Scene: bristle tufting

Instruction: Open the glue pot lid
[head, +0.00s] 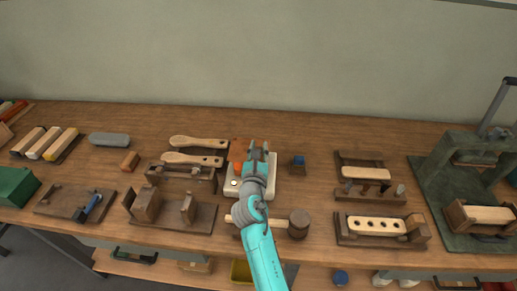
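My gripper (258,150) is over the middle of the bench, above the back part of a cream plate-like base (271,187). Its fingers are small and dark here, and I cannot tell how far apart they are or whether they touch anything. An orange-brown object (238,151), which may be the glue pot or its lid, shows just left of my gripper. My gripper and wrist hide much of it and of the base. I cannot make out a separate lid or its state.
Two wooden paddle-shaped pieces (199,143) lie to the left. A wooden mallet (299,223) lies in front, close under my arm. A small blue-topped block (298,164) stands right of the base. A green press (470,170) stands at the far right. Bare bench shows along the back.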

